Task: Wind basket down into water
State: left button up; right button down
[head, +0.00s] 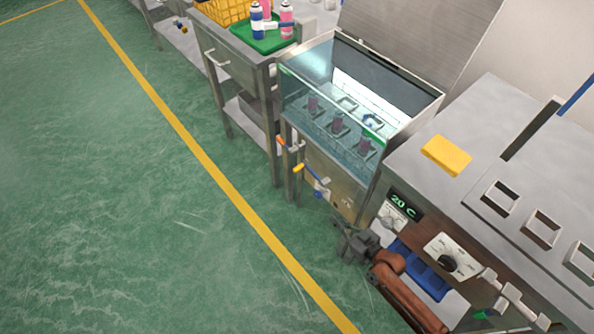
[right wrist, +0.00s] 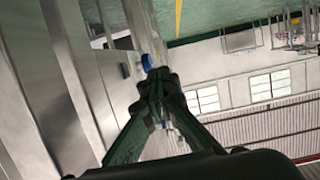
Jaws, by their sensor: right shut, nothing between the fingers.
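The glass-walled water tank (head: 318,68) stands at the upper middle of the head view. A basket (head: 345,130) with open square slots and several pinkish cans (head: 337,122) is inside it; I cannot tell how deep it sits in the water. Small handles with orange (head: 282,142), yellow (head: 299,168) and blue (head: 322,194) parts stick out at the tank's front. My right gripper (head: 345,240) is below the tank front, apart from these handles, shut and empty. In the right wrist view its fingertips (right wrist: 158,76) meet just below a blue part (right wrist: 147,62). My left gripper is out of view.
A table with a green tray (head: 262,42) and bottles is left of the tank. The green floor in front is clear.

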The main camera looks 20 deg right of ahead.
jog(key=w+a+r+t+y+b, duration=0.25)
jog(key=w+r+t+b, duration=0.2)
jog(key=w+r, duration=0.5)
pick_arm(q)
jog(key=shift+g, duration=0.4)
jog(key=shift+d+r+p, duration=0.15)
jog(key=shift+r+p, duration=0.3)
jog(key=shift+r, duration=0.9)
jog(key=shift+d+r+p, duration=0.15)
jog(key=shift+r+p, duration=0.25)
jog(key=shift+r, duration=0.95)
pick_arm(e)
jog(key=a+r+x, duration=0.1)
jog(key=x, duration=0.7)
jog(key=shift+r, duration=0.2)
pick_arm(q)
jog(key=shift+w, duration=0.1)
pick_arm(e)
jog(key=shift+g+h, duration=0.25)
